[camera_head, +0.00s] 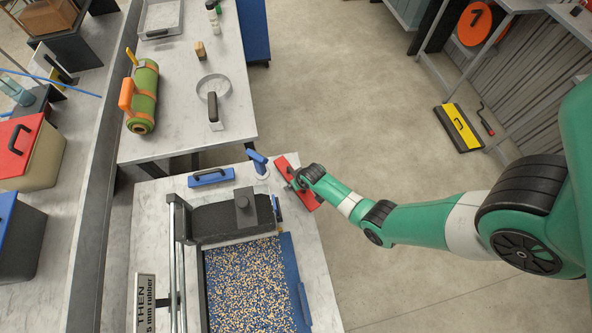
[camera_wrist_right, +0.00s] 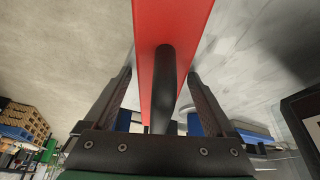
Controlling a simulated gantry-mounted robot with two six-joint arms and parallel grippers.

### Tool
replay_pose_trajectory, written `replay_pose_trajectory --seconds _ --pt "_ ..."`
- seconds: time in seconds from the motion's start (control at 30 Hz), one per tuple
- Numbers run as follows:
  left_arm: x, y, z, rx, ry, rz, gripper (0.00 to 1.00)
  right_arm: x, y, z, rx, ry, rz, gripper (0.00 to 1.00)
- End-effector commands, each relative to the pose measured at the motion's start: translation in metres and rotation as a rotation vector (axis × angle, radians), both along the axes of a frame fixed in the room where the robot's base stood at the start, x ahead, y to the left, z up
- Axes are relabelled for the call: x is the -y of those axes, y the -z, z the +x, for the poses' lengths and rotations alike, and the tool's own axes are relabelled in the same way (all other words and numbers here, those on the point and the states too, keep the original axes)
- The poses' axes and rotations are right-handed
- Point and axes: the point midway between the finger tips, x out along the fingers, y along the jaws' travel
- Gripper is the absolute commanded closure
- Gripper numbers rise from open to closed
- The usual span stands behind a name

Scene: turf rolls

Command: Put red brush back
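The red brush (camera_head: 283,164) is a long red block at the far right edge of the near table in the head view. My right gripper (camera_head: 298,178) is at it and covers its middle. In the right wrist view, the red block (camera_wrist_right: 172,22) fills the top centre and its black handle (camera_wrist_right: 165,85) runs between the two fingers of my right gripper (camera_wrist_right: 160,78). The fingers stand apart, with a gap visible on each side of the handle. Whether the brush rests on the table is unclear. My left gripper is not in view.
A blue brush (camera_head: 211,178) and a blue-handled tool (camera_head: 258,162) stand nearby on the near table (camera_head: 147,225). A machine with a speckled blue bed (camera_head: 245,285) fills its front.

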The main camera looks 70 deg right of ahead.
Motion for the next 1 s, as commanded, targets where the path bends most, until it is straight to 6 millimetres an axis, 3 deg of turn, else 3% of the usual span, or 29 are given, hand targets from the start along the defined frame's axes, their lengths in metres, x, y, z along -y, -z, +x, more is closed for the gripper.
replay_pose_trajectory --seconds 0.23,0.37,0.7,0.83,1.0 --pt "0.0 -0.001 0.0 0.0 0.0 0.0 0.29 0.0 -0.001 0.0 0.0 0.0 0.0 0.1" --pt "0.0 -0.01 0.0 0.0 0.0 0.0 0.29 -0.002 -0.011 -0.002 -0.001 0.0 0.001 0.1" --pt "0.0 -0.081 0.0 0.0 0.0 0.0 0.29 -0.017 -0.084 -0.024 -0.001 -0.002 0.0 0.1" --pt "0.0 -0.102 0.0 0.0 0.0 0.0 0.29 -0.022 -0.104 -0.032 -0.001 -0.001 0.0 0.1" --pt "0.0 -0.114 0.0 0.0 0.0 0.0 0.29 -0.026 -0.114 -0.037 -0.001 0.0 0.001 0.1"
